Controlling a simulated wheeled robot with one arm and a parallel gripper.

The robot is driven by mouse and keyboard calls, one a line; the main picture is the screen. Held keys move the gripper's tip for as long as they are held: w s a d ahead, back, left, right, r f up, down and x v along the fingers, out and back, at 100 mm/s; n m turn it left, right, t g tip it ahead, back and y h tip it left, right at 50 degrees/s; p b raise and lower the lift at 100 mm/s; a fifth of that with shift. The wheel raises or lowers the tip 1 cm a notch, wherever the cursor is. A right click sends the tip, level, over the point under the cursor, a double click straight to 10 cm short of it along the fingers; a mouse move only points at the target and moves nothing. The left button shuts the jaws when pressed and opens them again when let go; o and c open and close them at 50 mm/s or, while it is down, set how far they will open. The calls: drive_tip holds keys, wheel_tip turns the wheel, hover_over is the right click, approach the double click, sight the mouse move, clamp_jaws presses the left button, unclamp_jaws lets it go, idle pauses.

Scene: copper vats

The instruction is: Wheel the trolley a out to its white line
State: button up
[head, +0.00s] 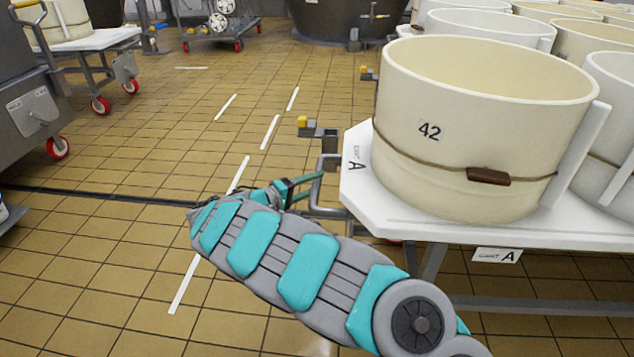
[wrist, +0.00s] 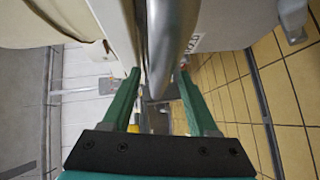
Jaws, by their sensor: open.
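Trolley a (head: 355,190) stands on the right in the head view, with a white top marked A and a big cream tub numbered 42 (head: 478,110) on it. Its grey handle bar (head: 317,185) stands out from the left end. My gripper (head: 302,188) is at this bar, its arm reaching in from the lower right. In the wrist view the green fingers of my gripper (wrist: 160,82) are apart, with a grey metal bar (wrist: 168,45) running between them. Whether a finger touches the bar is unclear. White line pieces (head: 185,283) lie on the floor left of the trolley.
More cream tubs (head: 485,25) stand behind on the right. A grey machine or cart (head: 30,105) with red wheels and a white-topped trolley (head: 95,42) are at the left. A dark drain strip (head: 90,195) crosses the floor. The tiled floor in the middle is clear.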

drive_tip(key=shift+w+d+f, duration=0.1)
drive_tip(key=shift+w+d, duration=0.3)
drive_tip(key=shift+d, duration=0.1)
clamp_jaws()
idle(1.2)
